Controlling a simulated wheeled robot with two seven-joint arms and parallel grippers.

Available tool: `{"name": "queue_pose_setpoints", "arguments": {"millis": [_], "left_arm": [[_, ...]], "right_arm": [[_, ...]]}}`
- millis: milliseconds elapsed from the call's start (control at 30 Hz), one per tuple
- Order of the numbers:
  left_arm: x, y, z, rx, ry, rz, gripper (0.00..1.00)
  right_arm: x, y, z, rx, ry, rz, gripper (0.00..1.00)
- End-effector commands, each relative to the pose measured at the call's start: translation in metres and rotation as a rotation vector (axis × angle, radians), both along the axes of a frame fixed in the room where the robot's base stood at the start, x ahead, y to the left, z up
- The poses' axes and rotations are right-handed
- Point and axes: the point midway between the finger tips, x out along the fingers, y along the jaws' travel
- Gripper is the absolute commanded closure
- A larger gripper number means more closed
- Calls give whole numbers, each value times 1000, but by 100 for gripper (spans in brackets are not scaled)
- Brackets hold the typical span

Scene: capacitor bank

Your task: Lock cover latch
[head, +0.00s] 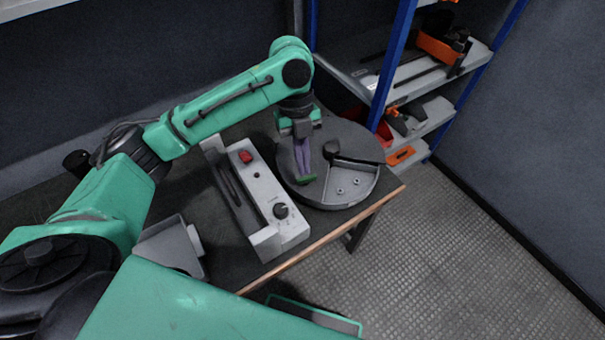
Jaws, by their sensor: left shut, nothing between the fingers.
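My left gripper (306,176) points down over the round grey unit (294,190) on the table. Its fingers are shut with nothing between them, and the tips are close to the unit's top, left of the open section. I cannot tell whether they touch it. A black knob-like part (331,148) and a dark flat piece (360,159) sit on the unit, right of the fingers. I cannot tell for sure which part is the cover latch. The fingers and wrist hide part of the unit's top. My right gripper is not in view.
A long grey box (265,190) with a red button (246,157) and a black knob (281,211) stands left of the round unit. A grey tray (172,245) lies further left. Shelves (415,75) with orange items stand behind right. The floor at right is clear.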

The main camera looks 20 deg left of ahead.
Motion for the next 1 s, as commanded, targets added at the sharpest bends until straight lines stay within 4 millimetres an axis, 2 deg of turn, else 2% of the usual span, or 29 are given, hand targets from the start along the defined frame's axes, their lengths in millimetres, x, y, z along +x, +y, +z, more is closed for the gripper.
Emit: {"name": "queue_pose_setpoints", "arguments": {"millis": [133,333,533,600,733,1000], "left_arm": [[-5,-3,-15,1,3,0,100],[-16,-11,-54,2,5,0,100],[-27,-19,-96,1,4,1,100],[-12,-10,-92,2,-2,6,100],[1,0,-93,1,-1,3,100],[7,5,-94,0,-1,0,100]], "right_arm": [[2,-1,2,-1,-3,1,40],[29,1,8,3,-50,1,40],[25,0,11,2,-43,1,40],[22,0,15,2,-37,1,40],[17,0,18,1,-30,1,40],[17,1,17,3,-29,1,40]]}}
